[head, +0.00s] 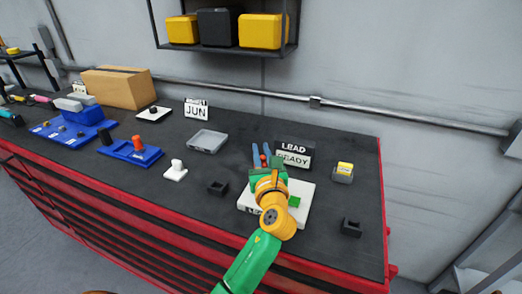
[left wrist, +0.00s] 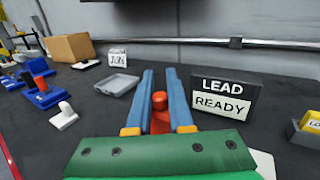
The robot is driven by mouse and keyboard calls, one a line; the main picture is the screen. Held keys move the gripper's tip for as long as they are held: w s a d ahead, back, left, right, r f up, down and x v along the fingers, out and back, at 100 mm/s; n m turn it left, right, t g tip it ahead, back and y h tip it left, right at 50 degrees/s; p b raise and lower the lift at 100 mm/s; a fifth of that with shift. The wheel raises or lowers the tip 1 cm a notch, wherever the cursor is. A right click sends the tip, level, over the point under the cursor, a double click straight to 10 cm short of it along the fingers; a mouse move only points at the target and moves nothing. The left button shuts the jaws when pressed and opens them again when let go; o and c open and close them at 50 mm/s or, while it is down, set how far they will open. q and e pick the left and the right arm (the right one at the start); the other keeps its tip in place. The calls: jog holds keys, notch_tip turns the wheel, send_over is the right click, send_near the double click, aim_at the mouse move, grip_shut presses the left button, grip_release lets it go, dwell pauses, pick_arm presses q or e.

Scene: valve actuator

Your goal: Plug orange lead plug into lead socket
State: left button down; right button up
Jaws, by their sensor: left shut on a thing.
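My left gripper (head: 261,150) is over the white base plate (head: 306,196) at the right part of the bench. Its two blue fingers also show in the left wrist view (left wrist: 161,72). They are shut on the orange lead plug (left wrist: 159,102), which sits between them near the green palm. The plug also shows as a small orange spot in the head view (head: 264,158). The white plate carries a green block (head: 294,201) and a partly covered label. My wrist hides the plate's middle, and I cannot make out the lead socket. My right gripper is not in view.
A black sign reading LEAD READY (head: 294,154) stands just behind the plate. A yellow block in a grey holder (head: 343,172) is to the right. Black holders (head: 217,187) (head: 351,227) flank the plate. A grey tray (head: 207,141) lies behind left.

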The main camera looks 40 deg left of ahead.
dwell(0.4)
pick_arm(q)
jog(key=shift+p, duration=0.35)
dwell(0.4)
jog(key=shift+p, duration=0.4)
jog(key=shift+p, duration=0.3)
dwell(0.3)
jog(key=shift+f+b, duration=0.85)
jog(key=shift+f, duration=0.6)
